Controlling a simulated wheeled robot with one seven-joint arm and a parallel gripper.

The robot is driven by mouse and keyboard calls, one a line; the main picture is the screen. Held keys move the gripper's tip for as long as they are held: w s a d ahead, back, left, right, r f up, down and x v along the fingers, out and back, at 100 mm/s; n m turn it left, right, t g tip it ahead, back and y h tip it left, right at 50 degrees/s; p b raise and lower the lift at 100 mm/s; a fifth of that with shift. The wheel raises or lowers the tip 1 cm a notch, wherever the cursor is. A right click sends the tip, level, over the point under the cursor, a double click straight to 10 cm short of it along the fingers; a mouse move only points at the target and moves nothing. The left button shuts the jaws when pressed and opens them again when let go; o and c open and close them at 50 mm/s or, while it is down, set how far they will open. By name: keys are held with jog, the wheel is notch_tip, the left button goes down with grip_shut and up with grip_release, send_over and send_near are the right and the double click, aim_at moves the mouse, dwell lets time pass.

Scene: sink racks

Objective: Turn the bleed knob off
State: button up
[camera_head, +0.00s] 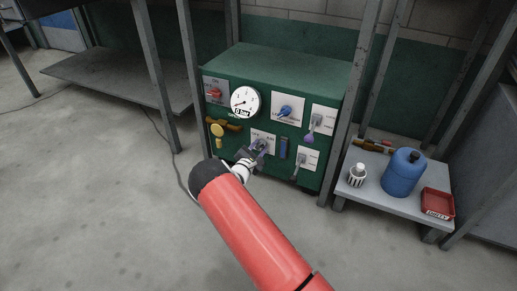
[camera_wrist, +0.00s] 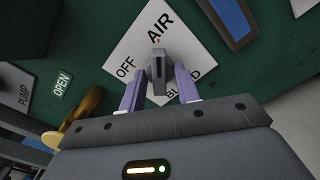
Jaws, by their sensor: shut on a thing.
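The bleed knob (camera_wrist: 158,72) is a grey lever-like handle on a white diamond-tilted plate (camera_wrist: 185,45) marked OFF, AIR and BLEED. In the wrist view its narrow upper end lies between the OFF and AIR words, nearer AIR. The BLEED word is partly hidden behind my gripper. My gripper (camera_wrist: 161,86) has its two purple fingers on either side of the knob, shut on it. In the head view my gripper (camera_head: 256,151) is at the lower middle plate of the green panel (camera_head: 232,140), and the knob is mostly hidden there.
A yellow valve (camera_head: 218,130), a pressure gauge (camera_head: 245,101), a red knob (camera_head: 215,92) and a blue knob (camera_head: 286,111) are on the panel around it. A blue bar (camera_head: 283,148) is close on the right. Grey rack posts (camera_head: 350,100) flank the box.

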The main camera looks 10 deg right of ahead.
jog(key=shift+n, duration=0.4)
jog(key=n, duration=0.3)
jog(key=shift+n, duration=0.3)
jog(key=n+p, duration=0.1)
jog(key=n, duration=0.3)
jog(key=shift+s+n, duration=0.1)
jog(key=shift+n, duration=0.2)
jog(key=n+p, duration=0.1)
jog(key=n, duration=0.3)
jog(key=shift+d, duration=0.1)
jog(key=shift+n+p, duration=0.35)
jog(key=shift+n, duration=2.15)
jog(key=o, duration=1)
